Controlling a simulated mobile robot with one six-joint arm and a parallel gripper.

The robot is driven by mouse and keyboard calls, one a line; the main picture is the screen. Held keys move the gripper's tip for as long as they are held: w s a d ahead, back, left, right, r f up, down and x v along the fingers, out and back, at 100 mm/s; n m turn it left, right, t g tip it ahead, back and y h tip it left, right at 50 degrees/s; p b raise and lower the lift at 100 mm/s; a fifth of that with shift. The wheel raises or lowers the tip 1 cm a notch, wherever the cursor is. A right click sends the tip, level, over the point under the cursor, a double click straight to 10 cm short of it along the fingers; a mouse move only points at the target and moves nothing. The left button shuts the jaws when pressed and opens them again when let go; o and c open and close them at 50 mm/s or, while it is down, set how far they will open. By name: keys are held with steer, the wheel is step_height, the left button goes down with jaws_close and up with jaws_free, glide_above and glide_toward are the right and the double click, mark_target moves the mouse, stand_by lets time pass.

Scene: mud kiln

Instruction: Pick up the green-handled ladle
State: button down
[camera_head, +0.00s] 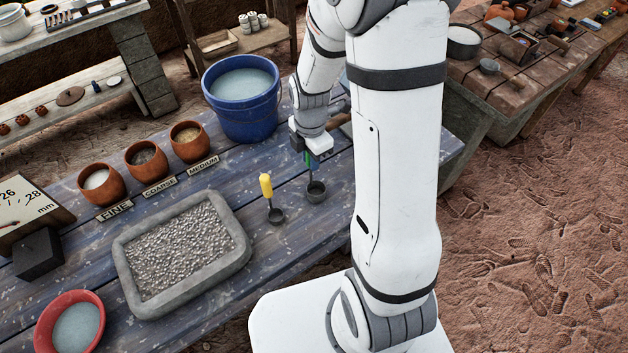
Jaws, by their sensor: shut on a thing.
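My gripper (311,153) is shut on the green handle of the green-handled ladle (316,192), above the blue-grey plank table. The ladle hangs below the jaws, nearly upright, with its dark round cup at the bottom. Only a little green shows, because the jaws cover most of the handle. I cannot tell whether the cup touches the table. A second ladle with a yellow handle (266,186) stands upright just to the left, apart from my gripper, its dark cup on the table.
A blue bucket of water (242,117) stands behind and left. Three clay pots (190,145) with labels stand left, behind a stone tray of grey pellets (238,262). A red bowl (48,336) is at the front left. Some bare planks (292,240) lie in front of the ladles.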

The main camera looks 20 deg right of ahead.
steer(key=shift+r, duration=0.1)
step_height(320, 180, up, 10)
steer(key=shift+f+b, duration=0.1)
steer(key=shift+b, duration=0.35)
steer(key=c, duration=1.8)
jaws_free()
steer(key=shift+c, duration=0.2)
steer(key=c, duration=0.3)
